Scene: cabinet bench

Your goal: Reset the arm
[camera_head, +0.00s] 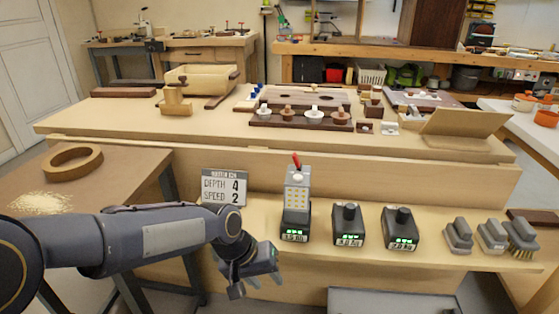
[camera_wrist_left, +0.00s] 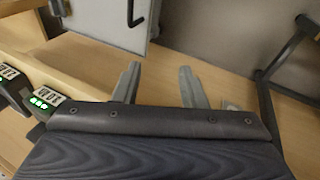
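My left arm comes in from the left in the head view. Its gripper (camera_head: 256,287) hangs in front of the lower shelf's front edge, pointing down. In the left wrist view the two fingers of the left gripper (camera_wrist_left: 158,72) stand apart with nothing between them, so it is open and empty. Below the fingers there is floor and a grey box-like surface with a dark handle (camera_wrist_left: 137,12). My right gripper is in neither view.
On the lower shelf (camera_head: 440,250) stand a device with a red switch (camera_head: 296,200), two black devices with green displays (camera_head: 347,224) (camera_head: 400,228) and several brushes (camera_head: 490,236). A sign (camera_head: 224,187) reads depth 4, speed 2. A wooden ring (camera_head: 73,163) lies on the left table.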

